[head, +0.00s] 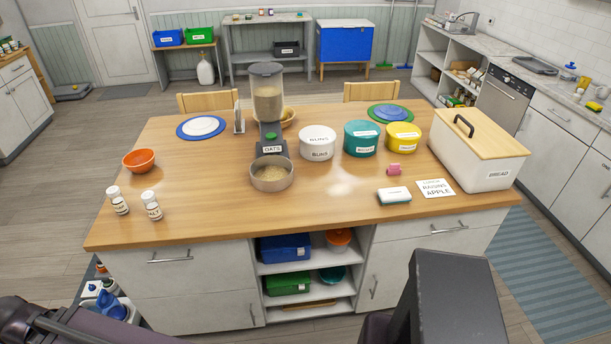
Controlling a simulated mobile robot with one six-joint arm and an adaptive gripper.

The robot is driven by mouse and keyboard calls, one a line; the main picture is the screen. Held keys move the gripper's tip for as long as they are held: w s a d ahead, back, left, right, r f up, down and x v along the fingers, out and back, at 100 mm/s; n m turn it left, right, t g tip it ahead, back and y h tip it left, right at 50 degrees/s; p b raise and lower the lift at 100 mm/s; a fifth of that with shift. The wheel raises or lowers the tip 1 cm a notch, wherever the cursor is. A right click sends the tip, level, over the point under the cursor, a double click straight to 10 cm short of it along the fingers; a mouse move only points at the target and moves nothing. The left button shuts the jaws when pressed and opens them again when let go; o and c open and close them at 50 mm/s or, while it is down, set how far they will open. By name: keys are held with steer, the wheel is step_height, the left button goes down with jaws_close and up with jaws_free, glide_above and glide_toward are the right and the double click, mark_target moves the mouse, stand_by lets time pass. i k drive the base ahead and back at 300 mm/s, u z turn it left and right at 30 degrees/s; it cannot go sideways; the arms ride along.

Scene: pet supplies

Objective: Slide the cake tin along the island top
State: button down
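Three round lidded tins stand in a row on the wooden island top (225,210). The white tin (317,146) reads "BUNS". To its right are a teal tin (361,140) and a smaller yellow tin (403,136). The labels on the teal and yellow tins are too small to read surely, so I cannot tell which is the cake tin. All three stand upright. Dark parts of my own body show along the bottom edge, apart from the tins. My gripper's fingers are not in view.
An oats dispenser (267,95) over a bowl (272,174) stands left of the tins. A bread bin (478,155) stands right. A pink item (394,170), a white-and-teal box (394,195) and a card (435,188) lie in front. The front middle is mostly clear.

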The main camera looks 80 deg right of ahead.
mark_target(270, 173)
steer(key=u, duration=0.05)
steer(key=k, duration=1.65)
steer(key=z, duration=1.75)
steer(key=i, duration=1)
steer(key=u, duration=0.05)
